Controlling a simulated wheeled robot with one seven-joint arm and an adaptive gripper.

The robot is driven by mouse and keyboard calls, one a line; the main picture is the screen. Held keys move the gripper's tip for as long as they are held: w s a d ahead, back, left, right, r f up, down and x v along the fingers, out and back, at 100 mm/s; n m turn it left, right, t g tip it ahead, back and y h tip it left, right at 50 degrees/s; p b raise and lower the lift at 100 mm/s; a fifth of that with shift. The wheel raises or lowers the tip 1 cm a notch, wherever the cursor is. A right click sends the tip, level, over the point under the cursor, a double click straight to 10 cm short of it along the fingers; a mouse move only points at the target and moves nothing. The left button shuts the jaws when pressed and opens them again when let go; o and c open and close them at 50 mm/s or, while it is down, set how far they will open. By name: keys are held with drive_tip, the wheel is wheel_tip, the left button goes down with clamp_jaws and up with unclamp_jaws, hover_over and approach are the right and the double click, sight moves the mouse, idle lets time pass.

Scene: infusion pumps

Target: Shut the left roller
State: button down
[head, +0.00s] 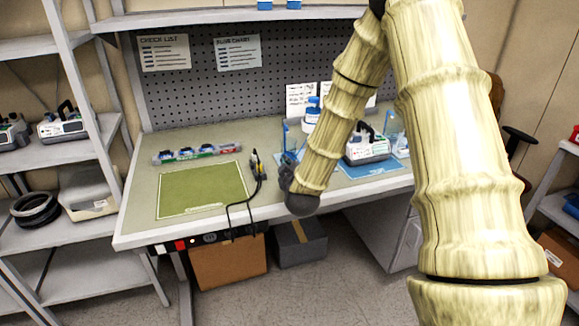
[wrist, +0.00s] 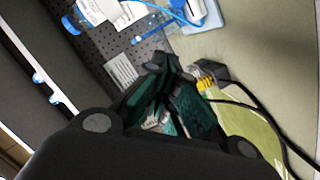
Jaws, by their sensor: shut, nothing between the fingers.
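My gripper (wrist: 172,72) fills the lower middle of the wrist view, dark with teal inner pads. It is shut and empty. In the head view the dark end of my arm is at the bench's front edge, and its fingers are mostly hidden. A white and grey pump (head: 367,150) with a black handle stands on a blue mat (head: 352,171), right of my gripper. Blue-tinted clear stands (head: 286,138) flank it. A thin blue tube (wrist: 172,12) and a small blue piece (wrist: 137,40) show beyond my fingers. I cannot tell which part is the left roller.
A yellow connector (wrist: 207,78) with black cable is beside my fingers. A blue-capped bottle (head: 312,112) stands behind. A shelf (head: 70,150) is at left.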

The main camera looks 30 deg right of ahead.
drive_tip(key=p+x, duration=0.1)
drive_tip(key=x, duration=0.6)
drive_tip(key=shift+w+p, duration=0.1)
drive_tip(key=shift+p, duration=0.2)
drive_tip(key=shift+s+d+f, duration=0.3)
drive_tip(key=shift+d+f, duration=0.4)
drive_tip(key=shift+f, duration=0.05)
drive_tip(key=shift+s+d+f+p, duration=0.15)
drive_tip(key=shift+d+f+p, duration=0.25)
drive_tip(key=shift+d+f, duration=0.25)
drive_tip(key=shift+f, duration=0.1)
